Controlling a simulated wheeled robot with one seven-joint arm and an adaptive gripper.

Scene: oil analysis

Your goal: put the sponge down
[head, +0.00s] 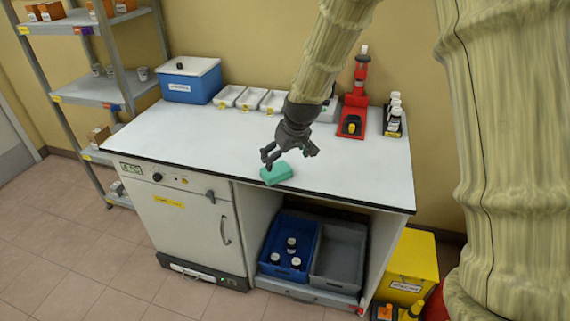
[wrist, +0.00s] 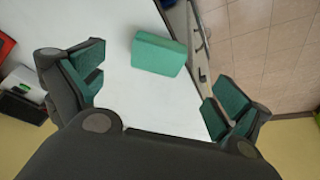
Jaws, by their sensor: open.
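The green sponge (head: 276,174) lies on the white worktop (head: 190,135), close to its front edge. In the wrist view the sponge (wrist: 158,54) sits beyond and between the spread fingers, touching neither finger there. My gripper (head: 287,157) is open and empty, at the sponge's upper side in the head view. In the wrist view my gripper (wrist: 155,95) shows both green-padded fingers wide apart. The exact height of the fingers above the worktop is hard to tell.
A blue box with a white lid (head: 191,82), white trays (head: 250,100) and a red stand (head: 354,110) line the worktop's back. Dark bottles (head: 394,115) stand at the right. A blue crate (head: 282,225) is below. The worktop's left and right front are clear.

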